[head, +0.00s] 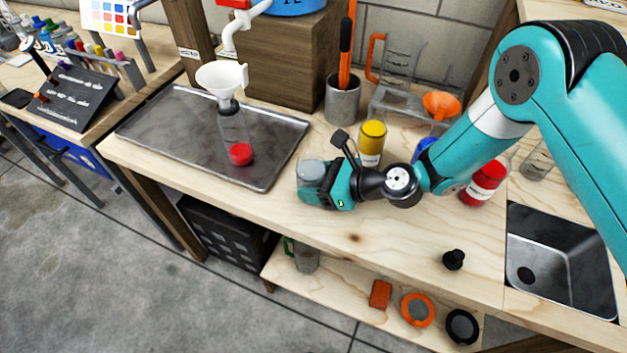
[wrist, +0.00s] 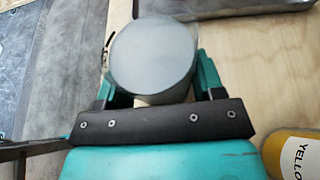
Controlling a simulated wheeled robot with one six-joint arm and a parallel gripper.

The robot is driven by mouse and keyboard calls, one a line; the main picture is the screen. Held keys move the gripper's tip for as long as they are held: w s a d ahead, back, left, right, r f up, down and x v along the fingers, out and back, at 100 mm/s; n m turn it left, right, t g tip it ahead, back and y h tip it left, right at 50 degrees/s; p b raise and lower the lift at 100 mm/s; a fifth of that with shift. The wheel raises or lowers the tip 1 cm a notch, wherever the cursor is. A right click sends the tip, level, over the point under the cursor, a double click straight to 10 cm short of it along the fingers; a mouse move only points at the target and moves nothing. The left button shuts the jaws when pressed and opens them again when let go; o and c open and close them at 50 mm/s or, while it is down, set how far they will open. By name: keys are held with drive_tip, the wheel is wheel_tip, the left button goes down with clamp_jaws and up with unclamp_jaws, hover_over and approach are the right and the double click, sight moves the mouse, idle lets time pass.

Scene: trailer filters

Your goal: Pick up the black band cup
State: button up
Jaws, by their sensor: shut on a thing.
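My gripper (head: 326,185) is low over the wooden bench, just right of the metal tray. Its jaws are shut on a grey round-topped cup (head: 310,171). In the wrist view the cup's flat grey top (wrist: 152,55) fills the space between the two teal fingers (wrist: 155,82). A black band cannot be made out, since the fingers hide much of its side. I cannot tell whether its base touches the bench.
The metal tray (head: 180,138) holds a bottle with a white funnel (head: 222,78). A yellow bottle (head: 371,145) stands close behind my gripper, and a red bottle (head: 485,184) is to the right. A small black knob (head: 453,259) is near the sink (head: 565,255). The front bench is mostly clear.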

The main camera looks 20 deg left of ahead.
wheel_tip(320, 180, up, 20)
drive_tip(key=shift+f+b, duration=0.15)
drive_tip(key=shift+b, duration=0.15)
idle(1.2)
drive_tip(key=shift+s, duration=0.1)
